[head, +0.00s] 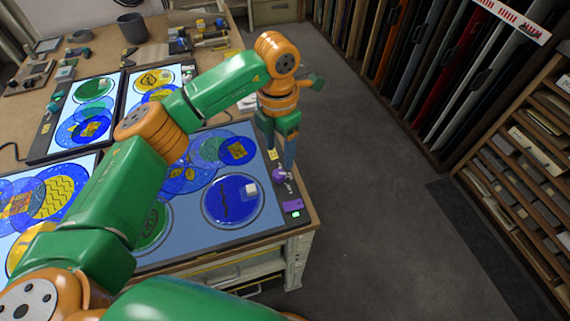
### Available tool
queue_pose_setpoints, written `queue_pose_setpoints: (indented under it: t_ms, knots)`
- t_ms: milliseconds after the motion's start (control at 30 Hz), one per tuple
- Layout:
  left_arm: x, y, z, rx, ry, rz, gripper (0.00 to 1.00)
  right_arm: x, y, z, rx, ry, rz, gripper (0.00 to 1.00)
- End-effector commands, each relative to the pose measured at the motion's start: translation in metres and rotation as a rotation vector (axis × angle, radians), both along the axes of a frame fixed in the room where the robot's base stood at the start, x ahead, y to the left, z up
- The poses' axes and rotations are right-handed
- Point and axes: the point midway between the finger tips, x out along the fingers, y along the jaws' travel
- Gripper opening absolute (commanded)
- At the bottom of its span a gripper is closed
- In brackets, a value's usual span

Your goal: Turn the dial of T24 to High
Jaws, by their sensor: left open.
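The nearest light table (262,222) has a lit blue-white top with round glass pieces on it. A control strip with small knobs runs along its right side. A purple knob (279,174) and a purple panel (293,205) with a small green light are on this strip. I cannot read which unit is T24 or the dial's setting. My left gripper (287,163) is open and points down over the strip, right by the purple knob. I cannot tell whether it touches the knob. My left arm hides part of the light table. My right gripper is out of view.
More light tables (84,108) with coloured glass discs stand to the left. A dark cup (133,28) and tools lie at the back of the wooden table. Racks of sheets (425,60) and shelves (525,150) line the right.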

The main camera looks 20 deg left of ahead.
Motion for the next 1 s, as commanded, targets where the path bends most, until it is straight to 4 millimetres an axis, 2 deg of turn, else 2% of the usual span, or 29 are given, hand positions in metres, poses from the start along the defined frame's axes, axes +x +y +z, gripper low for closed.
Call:
queue_pose_setpoints:
  t_ms: [33,167,400,500,700,933,967,1000]
  knots:
    - [0.0,0.0,-0.006,0.001,0.001,0.0,0.67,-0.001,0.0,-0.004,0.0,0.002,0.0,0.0]
    - [-0.001,0.0,-0.021,0.0,0.006,0.0,0.67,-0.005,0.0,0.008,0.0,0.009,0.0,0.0]
    - [-0.001,0.0,-0.065,-0.002,0.005,0.0,0.67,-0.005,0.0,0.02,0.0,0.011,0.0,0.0]
    - [-0.001,0.0,-0.072,-0.002,0.002,-0.001,0.67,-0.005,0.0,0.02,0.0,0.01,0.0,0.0]
    - [-0.001,0.0,-0.073,-0.002,0.0,-0.002,0.67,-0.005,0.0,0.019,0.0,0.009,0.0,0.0]
    - [-0.001,-0.001,-0.073,-0.003,0.001,-0.002,0.04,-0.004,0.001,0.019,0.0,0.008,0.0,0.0]
    - [-0.001,-0.001,-0.073,-0.003,0.001,-0.002,0.0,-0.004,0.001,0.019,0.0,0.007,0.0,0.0]
    - [-0.001,-0.001,-0.073,-0.003,0.001,-0.002,0.0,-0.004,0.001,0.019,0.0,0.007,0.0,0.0]
